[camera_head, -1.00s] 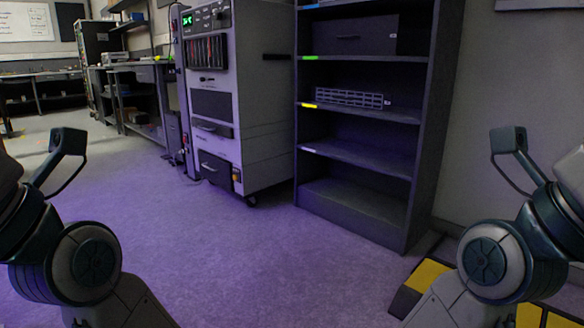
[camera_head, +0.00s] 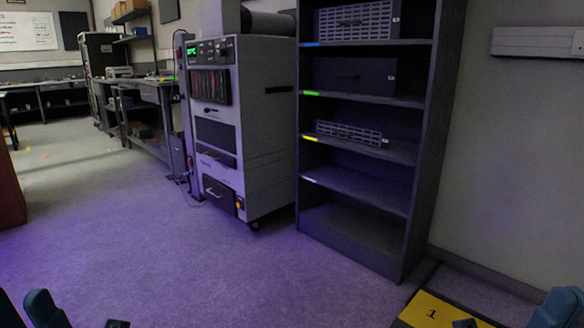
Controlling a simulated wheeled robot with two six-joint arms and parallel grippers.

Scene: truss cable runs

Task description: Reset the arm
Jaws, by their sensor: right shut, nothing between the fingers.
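My right gripper (camera_head: 465,323) barely shows at the bottom edge, as a small dark part beside the yellow floor marking. It is shut with nothing held. A dark blue part of my right arm shows in the bottom right corner. Dark blue parts of my left arm show in the bottom left corner, but the left gripper's fingers are not seen. Most of both arms lies below the picture. Neither arm touches anything that I can see.
A dark shelf rack (camera_head: 418,176) holding grey units stands right of centre. A grey equipment cabinet (camera_head: 266,130) on casters stands left of it. Purple-lit floor in front is clear. A reddish-brown object (camera_head: 10,190) is at the left edge.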

